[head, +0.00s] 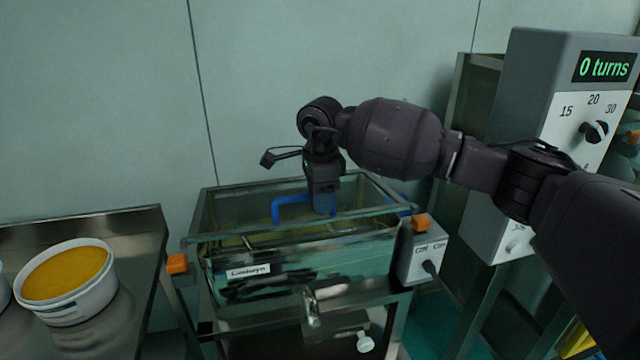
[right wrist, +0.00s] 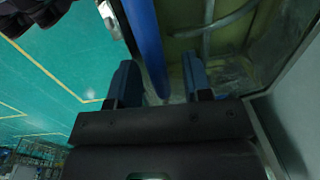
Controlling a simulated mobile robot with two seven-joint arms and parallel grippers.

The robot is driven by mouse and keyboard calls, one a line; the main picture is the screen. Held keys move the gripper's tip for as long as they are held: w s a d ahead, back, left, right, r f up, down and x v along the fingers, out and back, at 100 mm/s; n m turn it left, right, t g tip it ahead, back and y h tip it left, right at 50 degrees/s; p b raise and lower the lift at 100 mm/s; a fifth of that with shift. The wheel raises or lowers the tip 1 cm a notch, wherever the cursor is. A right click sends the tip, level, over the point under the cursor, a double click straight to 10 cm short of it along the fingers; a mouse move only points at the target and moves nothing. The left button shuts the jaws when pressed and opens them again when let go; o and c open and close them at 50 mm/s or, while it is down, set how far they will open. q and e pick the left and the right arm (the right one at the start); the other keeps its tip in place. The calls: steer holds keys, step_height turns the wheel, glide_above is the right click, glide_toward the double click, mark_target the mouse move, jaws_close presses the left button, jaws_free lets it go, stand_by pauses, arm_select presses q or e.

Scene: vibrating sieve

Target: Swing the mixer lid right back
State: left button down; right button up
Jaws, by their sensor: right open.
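The mixer (head: 300,270) is a green-sided trough with a label on its front, standing on a metal frame. A clear lid with a grey-green rim (head: 260,233) appears to lie over its top; I cannot tell whether it is raised at all. A blue bar handle (head: 290,201) shows at the top of the mixer. My right gripper (head: 323,208) points down at this handle. In the right wrist view, the open fingers (right wrist: 160,85) have the blue bar (right wrist: 148,45) between them, nearer the left finger. Contact cannot be told. My left gripper is not in view.
A white tub of orange-yellow material (head: 68,282) stands on a metal table (head: 130,240) at the left. A switch box (head: 422,250) is at the mixer's right front corner. A tall control box (head: 560,110) reading "0 turns" stands at the right. A wall is close behind.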

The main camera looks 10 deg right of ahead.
steer(key=shift+f, duration=0.1)
steer(key=shift+c, duration=0.3)
jaws_close()
steer(key=shift+w+r, duration=0.4)
steer(key=shift+r, duration=0.4)
steer(key=shift+w+r, duration=0.35)
steer(key=shift+r, duration=0.4)
steer(key=shift+w+r, duration=0.4)
steer(key=shift+r, duration=0.4)
steer(key=shift+w+r+b, duration=0.35)
steer(key=shift+w+r, duration=0.45)
steer(key=shift+r, duration=0.2)
steer(key=shift+w+r+b, duration=0.35)
steer(key=shift+w+r, duration=0.4)
steer(key=shift+r, duration=0.25)
